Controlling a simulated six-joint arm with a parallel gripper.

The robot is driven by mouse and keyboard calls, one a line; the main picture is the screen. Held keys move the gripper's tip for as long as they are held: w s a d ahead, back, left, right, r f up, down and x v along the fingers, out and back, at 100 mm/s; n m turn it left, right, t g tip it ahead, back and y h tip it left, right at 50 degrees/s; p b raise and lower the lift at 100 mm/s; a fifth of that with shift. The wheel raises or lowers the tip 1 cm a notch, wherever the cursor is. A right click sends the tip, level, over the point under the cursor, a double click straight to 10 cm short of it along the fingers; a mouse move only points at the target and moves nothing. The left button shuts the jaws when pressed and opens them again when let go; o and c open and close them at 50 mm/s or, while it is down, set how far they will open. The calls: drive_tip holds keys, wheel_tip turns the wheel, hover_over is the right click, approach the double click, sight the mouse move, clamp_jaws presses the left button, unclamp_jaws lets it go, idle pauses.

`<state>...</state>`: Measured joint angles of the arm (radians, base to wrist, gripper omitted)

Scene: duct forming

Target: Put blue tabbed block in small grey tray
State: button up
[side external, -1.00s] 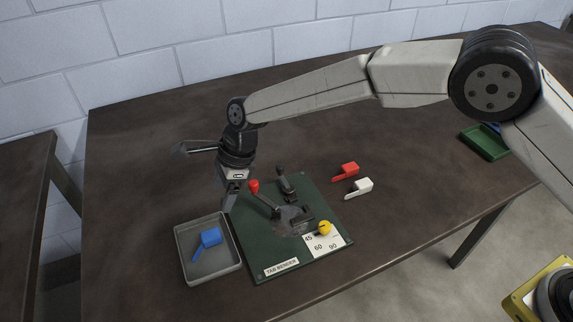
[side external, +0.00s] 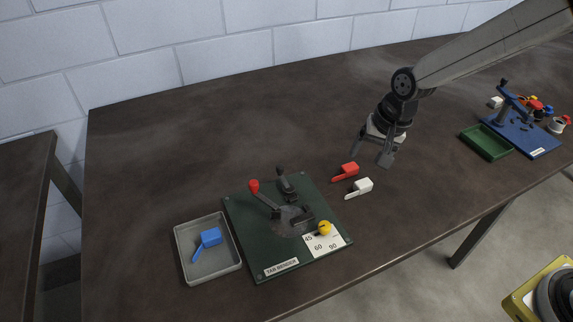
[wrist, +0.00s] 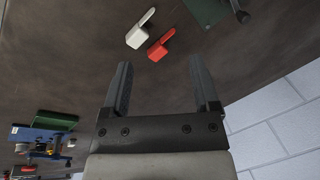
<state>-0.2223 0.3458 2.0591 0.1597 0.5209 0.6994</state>
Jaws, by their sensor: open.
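The blue tabbed block (side external: 209,239) lies inside the small grey tray (side external: 180,256) at the front left in the side external view. Its tab points toward the lower left, and the block is clear of my gripper. My gripper (side external: 372,157) is open and empty, above the table to the right of the tab bender. In the wrist view its two fingers (wrist: 160,85) are spread apart with nothing between them. The blue block and the grey tray are not seen in the wrist view.
The green tab bender (side external: 245,252) stands just right of the tray. A red tabbed block (side external: 348,169) and a white tabbed block (side external: 363,186) lie on the table near my gripper. A green tray (side external: 486,143) and a blue fixture (side external: 530,140) stand at the far right.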

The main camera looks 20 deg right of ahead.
drive_tip(key=s+d+n+h, duration=0.1)
drive_tip(key=s+d+n, duration=0.6)
drive_tip(key=s+d, duration=0.3)
drive_tip(key=s, duration=0.3)
drive_tip(key=shift+d+f, duration=0.35)
drive_tip(key=shift+f, duration=0.05)
idle(0.3)
